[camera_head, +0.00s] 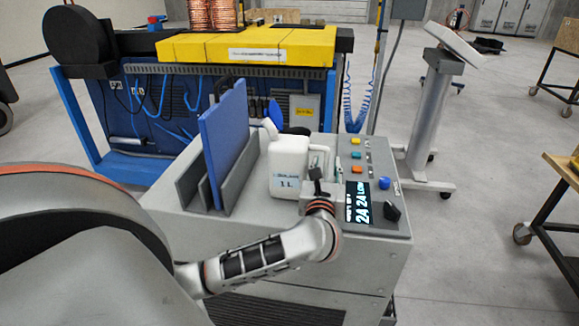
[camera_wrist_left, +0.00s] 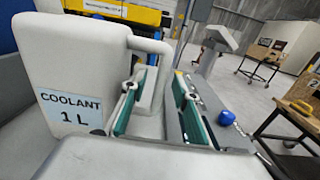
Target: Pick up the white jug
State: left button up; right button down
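The white jug (camera_head: 287,168) stands upright on the grey machine top, with a "COOLANT 1 L" label and a spout at its upper left. It fills the left of the left wrist view (camera_wrist_left: 75,60), where its handle (camera_wrist_left: 154,47) is on the right side. My left gripper (camera_head: 326,168) is at the handle side of the jug. In the left wrist view its two green-padded fingers (camera_wrist_left: 160,100) are apart. One finger is inside the handle opening and the other is outside, with the handle's upright part between them. A gap shows beside the outer finger. My right gripper is not in view.
A blue panel (camera_head: 224,140) stands in a grey slotted holder left of the jug. The control panel with coloured buttons, a display (camera_head: 357,203) and a blue knob (camera_head: 384,183) is right of it. A yellow-topped blue bench (camera_head: 250,46) stands behind.

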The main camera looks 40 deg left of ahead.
pick_arm(q)
jog(key=shift+c, duration=0.4)
grip_shut()
jog(key=shift+r, duration=0.2)
jog(key=shift+r, duration=0.1)
notch_tip(320, 180, up, 37)
jog(key=p, duration=0.5)
dwell(0.8)
jog(key=shift+f, duration=0.2)
